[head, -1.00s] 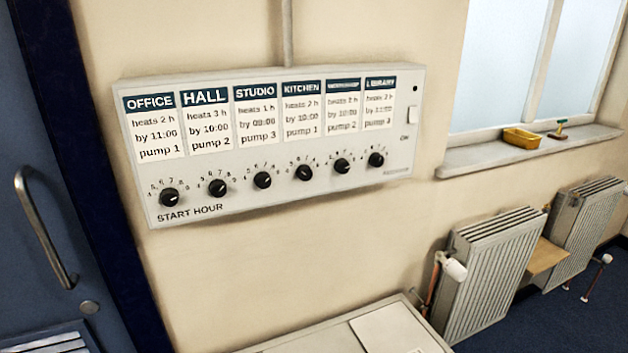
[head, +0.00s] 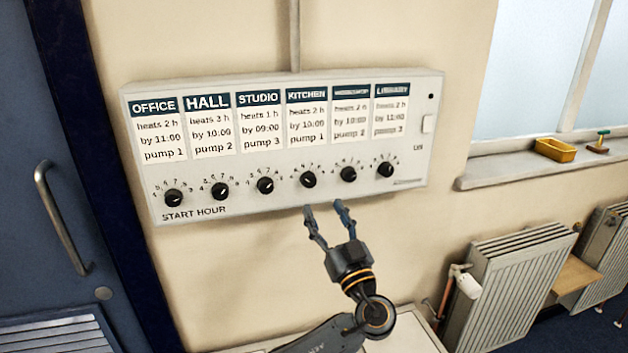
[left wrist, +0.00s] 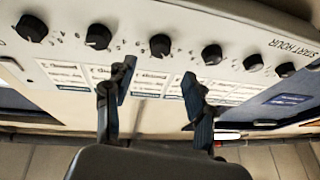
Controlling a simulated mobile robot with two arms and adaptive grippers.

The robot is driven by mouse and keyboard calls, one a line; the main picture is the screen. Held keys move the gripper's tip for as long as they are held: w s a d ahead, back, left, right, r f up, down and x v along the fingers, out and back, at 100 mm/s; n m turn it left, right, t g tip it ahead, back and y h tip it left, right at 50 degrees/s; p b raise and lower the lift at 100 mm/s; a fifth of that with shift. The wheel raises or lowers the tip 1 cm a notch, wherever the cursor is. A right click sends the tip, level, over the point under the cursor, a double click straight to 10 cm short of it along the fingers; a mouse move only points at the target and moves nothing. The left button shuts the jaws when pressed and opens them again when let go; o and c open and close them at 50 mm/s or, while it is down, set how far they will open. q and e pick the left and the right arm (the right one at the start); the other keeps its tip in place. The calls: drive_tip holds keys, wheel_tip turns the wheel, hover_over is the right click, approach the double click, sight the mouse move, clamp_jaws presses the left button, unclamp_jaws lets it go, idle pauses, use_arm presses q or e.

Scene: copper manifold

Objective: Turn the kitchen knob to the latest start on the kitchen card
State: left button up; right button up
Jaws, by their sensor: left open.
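The kitchen knob (head: 308,180) is a round black knob, fourth from the left in the row on the pale control panel (head: 290,203). It also shows in the left wrist view (left wrist: 160,44), in line between my fingers. The kitchen card (head: 307,121) above it reads heats 2 h, by 10:00, pump 1. The knob's scale digits are too small to read surely. My left gripper (head: 324,206) is open and empty, with its fingertips at the panel's lower edge, below and slightly right of the kitchen knob. It appears apart from the knob. My right gripper is not in view.
Neighbouring knobs sit close by, the studio knob (head: 265,185) to the left and another knob (head: 348,174) to the right. A switch (head: 428,124) is at the panel's right. A blue door (head: 50,130), radiator (head: 508,290) and windowsill (head: 500,170) flank it.

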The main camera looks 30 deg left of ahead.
sight(311, 183)
use_arm(q)
drive_tip(key=p+x, duration=0.2)
drive_tip(key=x, duration=0.4)
drive_tip(key=shift+r, duration=0.1)
drive_tip(key=shift+w+a, duration=0.35)
drive_tip(key=shift+a, duration=0.05)
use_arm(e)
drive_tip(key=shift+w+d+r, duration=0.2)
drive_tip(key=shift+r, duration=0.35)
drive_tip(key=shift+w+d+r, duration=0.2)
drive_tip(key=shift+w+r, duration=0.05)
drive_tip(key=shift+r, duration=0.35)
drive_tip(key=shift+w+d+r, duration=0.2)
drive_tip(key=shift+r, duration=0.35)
